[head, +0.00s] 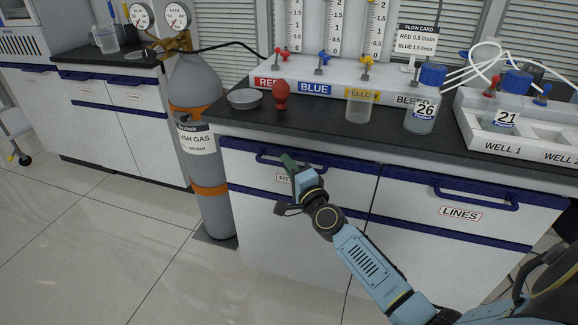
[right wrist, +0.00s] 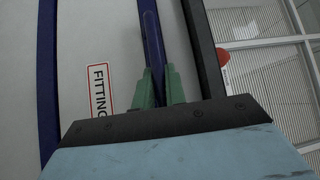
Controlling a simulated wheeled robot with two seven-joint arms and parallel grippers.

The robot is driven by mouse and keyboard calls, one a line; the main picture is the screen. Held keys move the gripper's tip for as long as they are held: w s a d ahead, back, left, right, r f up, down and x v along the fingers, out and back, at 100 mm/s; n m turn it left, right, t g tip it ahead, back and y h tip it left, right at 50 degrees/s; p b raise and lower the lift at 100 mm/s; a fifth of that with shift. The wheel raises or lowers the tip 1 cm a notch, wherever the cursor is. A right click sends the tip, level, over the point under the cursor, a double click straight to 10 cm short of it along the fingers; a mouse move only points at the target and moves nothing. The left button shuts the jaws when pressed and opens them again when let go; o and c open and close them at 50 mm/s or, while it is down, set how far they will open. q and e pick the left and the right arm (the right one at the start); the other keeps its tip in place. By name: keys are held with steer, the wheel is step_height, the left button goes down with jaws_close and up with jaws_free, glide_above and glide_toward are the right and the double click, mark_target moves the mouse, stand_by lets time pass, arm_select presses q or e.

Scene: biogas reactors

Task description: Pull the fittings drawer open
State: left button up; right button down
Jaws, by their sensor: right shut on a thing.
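The fittings drawer (head: 343,186) is the white upper-left drawer front under the dark bench top, with a blue bar handle (head: 325,168) along its top; it looks closed. Its label is partly covered by my arm in the head view and reads "FITTING" in the right wrist view (right wrist: 98,90). My right gripper (head: 289,163) is at the left part of the handle. In the right wrist view, its green fingers (right wrist: 159,86) are shut on the blue handle (right wrist: 152,45), one on each side. My left gripper is not in view.
The lines drawer (head: 460,213) is to the right. A grey gas cylinder (head: 196,100) stands left of the cabinet. The bench top holds a metal dish (head: 245,99), a red bulb (head: 281,95), a beaker (head: 359,107) and bottle 26 (head: 424,105). Floor in front is clear.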

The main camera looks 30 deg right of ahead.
steer(key=shift+s+a, duration=0.15)
steer(key=shift+a, duration=0.05)
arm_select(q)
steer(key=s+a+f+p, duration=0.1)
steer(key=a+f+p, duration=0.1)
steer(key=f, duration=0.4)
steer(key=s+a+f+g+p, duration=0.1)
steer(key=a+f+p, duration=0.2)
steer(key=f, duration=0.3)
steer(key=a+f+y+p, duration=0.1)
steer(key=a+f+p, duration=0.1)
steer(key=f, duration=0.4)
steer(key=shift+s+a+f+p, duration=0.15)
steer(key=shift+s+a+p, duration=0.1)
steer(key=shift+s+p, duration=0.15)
arm_select(e)
steer(key=s+a, duration=2.3)
steer(key=a, duration=0.4)
steer(key=shift+s, duration=0.1)
steer(key=c, duration=1.5)
jaws_free()
steer(key=shift+o, duration=0.2)
